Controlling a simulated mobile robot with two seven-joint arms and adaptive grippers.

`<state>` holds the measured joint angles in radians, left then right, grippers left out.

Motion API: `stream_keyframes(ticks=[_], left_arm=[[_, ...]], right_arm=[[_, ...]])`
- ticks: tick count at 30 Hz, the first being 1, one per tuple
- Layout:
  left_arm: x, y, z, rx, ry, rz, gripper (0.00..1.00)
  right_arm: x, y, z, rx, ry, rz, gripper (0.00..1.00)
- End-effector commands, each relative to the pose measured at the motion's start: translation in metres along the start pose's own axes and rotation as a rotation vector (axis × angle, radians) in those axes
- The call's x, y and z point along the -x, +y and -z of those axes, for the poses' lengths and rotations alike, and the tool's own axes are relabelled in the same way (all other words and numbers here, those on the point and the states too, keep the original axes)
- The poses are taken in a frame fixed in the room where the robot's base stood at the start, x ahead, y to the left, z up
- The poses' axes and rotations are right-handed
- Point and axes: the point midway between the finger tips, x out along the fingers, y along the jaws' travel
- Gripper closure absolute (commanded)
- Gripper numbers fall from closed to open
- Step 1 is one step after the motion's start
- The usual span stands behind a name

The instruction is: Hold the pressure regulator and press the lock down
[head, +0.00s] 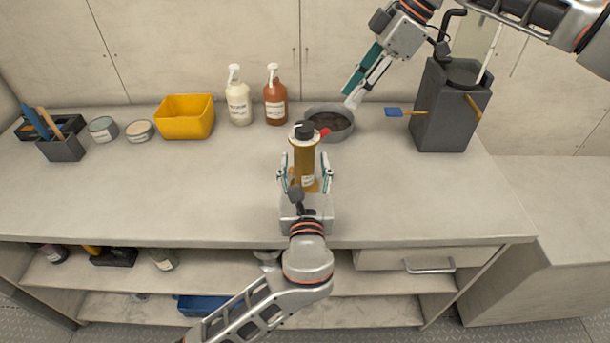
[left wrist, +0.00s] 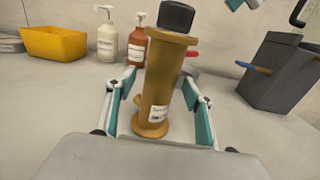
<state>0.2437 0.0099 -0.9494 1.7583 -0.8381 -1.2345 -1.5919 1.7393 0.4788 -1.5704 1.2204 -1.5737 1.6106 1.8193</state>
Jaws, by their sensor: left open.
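The pressure regulator (head: 305,160) is a brass-coloured cylinder with a black knob (head: 304,130) on top and a white label low on its side. It stands on the worktop, roughly upright. My left gripper (head: 306,172) is open, with one finger on each side of the regulator. The left wrist view shows the regulator body (left wrist: 160,85) between the teal pads, with gaps on both sides. A small red part (head: 325,132) shows beside the regulator's top; I cannot tell whether it is attached. My right gripper (head: 352,90) hangs above the worktop, up and right of the regulator; its opening is unclear.
A grey round bowl (head: 340,134) sits just behind the regulator. White (head: 238,100) and brown (head: 275,98) pump bottles and a yellow bin (head: 185,118) stand behind to the left. A dark grey container (head: 446,115) stands right. The worktop's front left and right are clear.

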Motion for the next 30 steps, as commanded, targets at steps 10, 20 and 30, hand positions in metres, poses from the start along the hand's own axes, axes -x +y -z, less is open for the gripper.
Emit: stream_keyframes(ticks=[10, 20, 30], left_arm=[[-0.0142, -0.0001, 0.0002, 0.001, 0.001, 0.001, 0.48], [-0.0139, -0.0001, 0.0001, 0.001, 0.001, 0.001, 1.00], [-0.0138, -0.0001, 0.0002, 0.001, 0.001, 0.001, 0.92]], right_arm=[[0.0000, 0.0000, 0.0000, 0.000, 0.000, 0.000, 0.72], [0.0000, 0.0000, 0.0000, 0.000, 0.000, 0.000, 0.72], [0.0000, 0.0000, 0.0000, 0.000, 0.000, 0.000, 0.72]])
